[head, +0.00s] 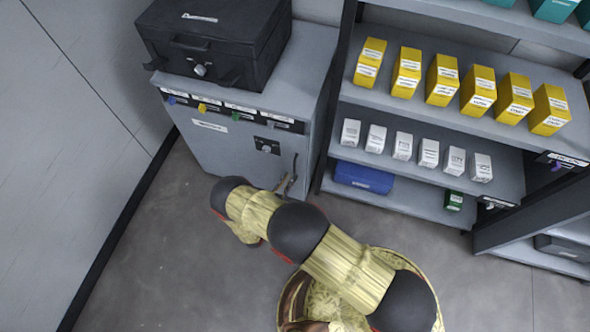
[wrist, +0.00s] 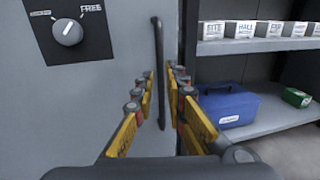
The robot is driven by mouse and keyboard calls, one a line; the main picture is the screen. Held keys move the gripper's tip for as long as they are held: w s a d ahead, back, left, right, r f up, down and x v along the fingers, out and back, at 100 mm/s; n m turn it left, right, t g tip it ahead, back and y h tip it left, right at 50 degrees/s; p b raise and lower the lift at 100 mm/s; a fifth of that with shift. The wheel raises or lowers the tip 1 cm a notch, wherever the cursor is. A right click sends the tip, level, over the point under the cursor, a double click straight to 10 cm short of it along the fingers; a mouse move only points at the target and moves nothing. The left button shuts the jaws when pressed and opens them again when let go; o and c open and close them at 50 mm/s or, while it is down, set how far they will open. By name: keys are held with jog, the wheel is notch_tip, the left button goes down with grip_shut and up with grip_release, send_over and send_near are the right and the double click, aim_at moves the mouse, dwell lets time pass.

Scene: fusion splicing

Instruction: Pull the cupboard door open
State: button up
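The grey cupboard (head: 215,150) stands against the wall, and its door looks shut. A dark vertical handle bar (wrist: 158,60) runs near the right edge of the door; it also shows in the head view (head: 294,167). A rotary knob (wrist: 67,32) on a black plate sits left of the handle; its mark points up and slightly right, towards the word FREE. My gripper (wrist: 162,80) is open, with yellow finger pads on both sides of the handle. I see a gap on each side, and contact is not visible. In the head view my arm partly hides the gripper.
A black case (head: 215,45) rests on the cupboard. To the right, a shelf rack (head: 400,118) holds yellow boxes, white boxes, a blue case (wrist: 228,106) and a green box (wrist: 296,97). A wall (head: 60,120) stands at the left. The floor (head: 170,260) before the cupboard is clear.

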jog(key=b+x, duration=0.1)
jog(key=x, duration=0.5)
jog(key=shift+s, duration=0.1)
grip_shut()
dwell(0.6)
